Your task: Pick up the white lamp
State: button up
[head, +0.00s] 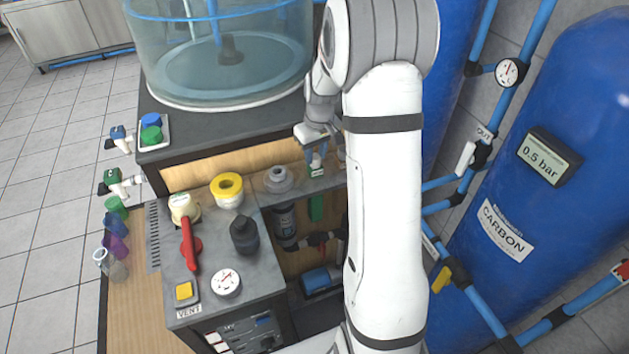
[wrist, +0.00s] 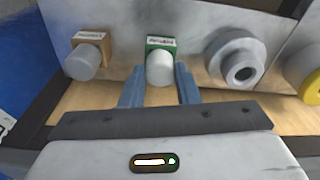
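A white, round-ended lamp (wrist: 160,69) on a green labelled base stands out from the grey panel in the wrist view. Its green base (head: 317,172) shows small below my gripper in the head view. My gripper (wrist: 159,84) is open, with one blue finger on each side of the lamp. A gap seems to show on both sides, but I cannot tell how far the fingertips reach along it. A second, greyer lamp (wrist: 82,63) on an orange-brown labelled base sits to the left in the wrist view.
A grey round fitting (wrist: 236,58) is close to the right of the lamp, with a yellow ring (wrist: 311,86) beyond it. In the head view, a red lever (head: 189,245) and a black knob (head: 244,236) stand on the grey bench. A blue tank (head: 545,180) fills the right.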

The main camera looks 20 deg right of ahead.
jog(key=shift+c, duration=1)
jog(key=shift+r, duration=0.15)
notch_tip(320, 180, up, 28)
jog(key=b, duration=0.1)
jog(key=shift+b, duration=0.35)
